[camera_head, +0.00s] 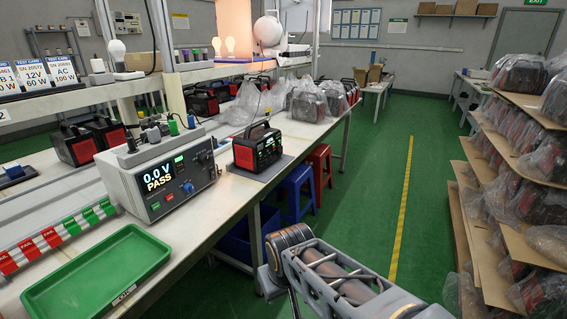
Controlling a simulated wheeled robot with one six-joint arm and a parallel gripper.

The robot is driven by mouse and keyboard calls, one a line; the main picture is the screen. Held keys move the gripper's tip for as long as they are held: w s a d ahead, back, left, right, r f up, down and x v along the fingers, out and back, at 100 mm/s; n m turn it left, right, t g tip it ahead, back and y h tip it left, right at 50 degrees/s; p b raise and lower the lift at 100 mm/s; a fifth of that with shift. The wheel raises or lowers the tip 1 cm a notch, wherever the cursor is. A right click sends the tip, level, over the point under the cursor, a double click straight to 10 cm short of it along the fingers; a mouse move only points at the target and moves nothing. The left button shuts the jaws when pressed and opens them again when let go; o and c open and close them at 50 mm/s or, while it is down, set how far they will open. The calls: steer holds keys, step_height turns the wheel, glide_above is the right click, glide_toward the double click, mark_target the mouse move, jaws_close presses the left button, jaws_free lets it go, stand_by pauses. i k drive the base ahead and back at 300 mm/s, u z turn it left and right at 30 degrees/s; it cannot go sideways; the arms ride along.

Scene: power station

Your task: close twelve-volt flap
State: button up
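A black and red power station (257,149) with a top handle stands upright on a grey mat on the workbench. Its front has a lit display and several ports. The twelve-volt flap is too small to make out on this front, so I cannot tell whether it is open or shut. My arm shows at the bottom right of the picture, in front of the bench and apart from the power station. My gripper is not in view.
A grey tester (163,169) reading "0.0 V PASS" stands left of the power station. A green tray (97,272) lies at the bench's near end. Bagged units stand behind on the bench and on the right rack (485,200).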

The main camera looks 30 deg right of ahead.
mark_target(263, 164)
steer(key=z, duration=0.1)
steer(key=i, duration=1.05)
steer(key=u, duration=0.35)
